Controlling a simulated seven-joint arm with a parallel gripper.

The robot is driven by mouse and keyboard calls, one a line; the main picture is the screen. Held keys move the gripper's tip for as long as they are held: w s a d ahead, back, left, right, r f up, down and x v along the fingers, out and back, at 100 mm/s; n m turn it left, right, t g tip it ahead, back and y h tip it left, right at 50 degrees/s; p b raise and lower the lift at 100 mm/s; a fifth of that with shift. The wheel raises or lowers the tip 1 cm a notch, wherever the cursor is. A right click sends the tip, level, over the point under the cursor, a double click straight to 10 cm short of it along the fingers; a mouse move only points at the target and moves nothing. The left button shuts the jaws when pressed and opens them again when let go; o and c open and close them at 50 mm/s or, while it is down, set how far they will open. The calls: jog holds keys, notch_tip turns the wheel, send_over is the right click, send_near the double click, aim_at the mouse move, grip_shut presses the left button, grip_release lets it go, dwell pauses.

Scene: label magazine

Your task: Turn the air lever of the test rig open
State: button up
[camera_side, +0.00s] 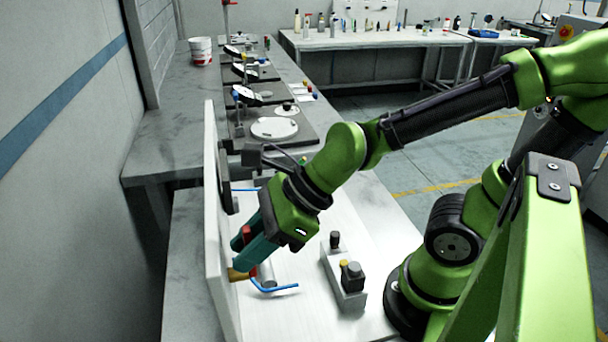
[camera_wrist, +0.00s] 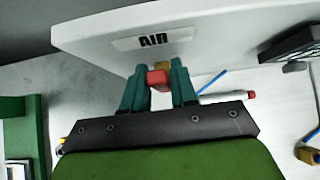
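The air lever has a red handle (camera_wrist: 158,78) on a brass-coloured valve body (camera_wrist: 163,66), below the "AIR" label (camera_wrist: 153,40) on the white panel. The valve body also shows low on the panel in the side view (camera_side: 238,275). My gripper (camera_wrist: 159,82) has two teal fingers, one on each side of the red handle. The handle fills the gap between them, and they look closed on it. In the side view, my gripper (camera_side: 249,255) reaches down toward the panel, and bits of red show at its fingers. The fingers hide most of the handle.
The white panel (camera_side: 216,230) stands upright close to my fingers. Blue hooked rods (camera_side: 275,289) and a grey block with knobs (camera_side: 345,280) are on the white base. A dark box (camera_wrist: 292,42) is on the panel to the right in the wrist view.

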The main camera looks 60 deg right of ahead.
jog(key=shift+o, duration=1.1)
jog(key=shift+s+d+r, duration=0.15)
jog(key=shift+r, duration=0.15)
jog(key=v, duration=1.6)
jog(key=shift+s+d, duration=0.1)
